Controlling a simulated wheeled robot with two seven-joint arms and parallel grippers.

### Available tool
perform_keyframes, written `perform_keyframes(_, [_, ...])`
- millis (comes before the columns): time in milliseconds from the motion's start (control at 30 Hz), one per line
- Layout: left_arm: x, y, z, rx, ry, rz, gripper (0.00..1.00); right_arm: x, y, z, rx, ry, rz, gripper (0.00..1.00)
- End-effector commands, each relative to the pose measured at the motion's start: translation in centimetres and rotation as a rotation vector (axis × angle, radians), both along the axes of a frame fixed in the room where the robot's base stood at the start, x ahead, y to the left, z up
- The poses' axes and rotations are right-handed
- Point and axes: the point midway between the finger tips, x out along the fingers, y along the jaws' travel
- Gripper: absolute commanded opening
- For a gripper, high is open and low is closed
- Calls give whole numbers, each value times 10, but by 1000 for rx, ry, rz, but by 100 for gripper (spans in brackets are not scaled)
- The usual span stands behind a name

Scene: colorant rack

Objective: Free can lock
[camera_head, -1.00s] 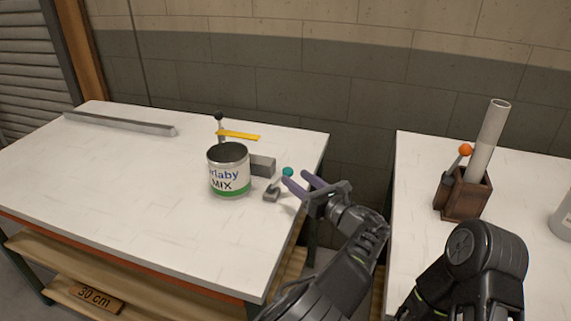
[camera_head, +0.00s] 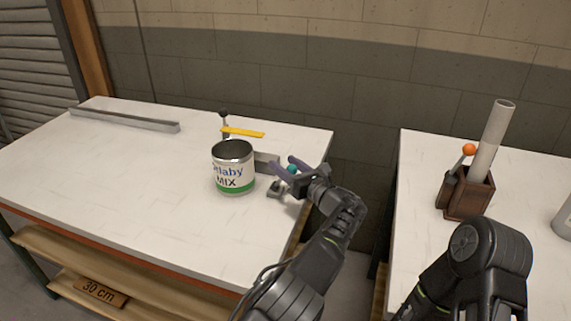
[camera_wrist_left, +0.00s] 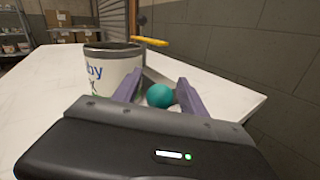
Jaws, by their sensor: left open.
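The paint can (camera_head: 233,170), silver with a white label reading "MIX" and a green band, stands upright and open-topped on the left table. It also shows in the left wrist view (camera_wrist_left: 110,68). A small lock with a teal ball knob (camera_head: 292,169) and a grey base (camera_head: 276,189) sits just right of the can. My left gripper (camera_head: 283,165) is open, its purple fingers on either side of the teal knob. In the left wrist view the teal knob (camera_wrist_left: 160,96) lies between the two fingers; whether they touch it I cannot tell. My right gripper is out of view.
A grey block (camera_head: 266,162) stands behind the can, with a yellow lever (camera_head: 243,132) and black knob (camera_head: 224,113) beyond. A metal bar (camera_head: 125,119) lies at the table's back left. A brown holder (camera_head: 468,195) with a tube and orange-knobbed lever is on the right table.

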Motion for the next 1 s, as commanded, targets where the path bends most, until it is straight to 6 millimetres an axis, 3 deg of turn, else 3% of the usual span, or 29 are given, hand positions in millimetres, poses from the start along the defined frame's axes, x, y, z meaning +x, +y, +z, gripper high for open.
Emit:
perform_keyframes(300, [2,2,0,0,0,0,49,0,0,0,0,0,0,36])
perform_keyframes(900, [2,2,0,0,0,0,0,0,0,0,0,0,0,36])
perform_keyframes(1000, [2,2,0,0,0,0,0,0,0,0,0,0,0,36])
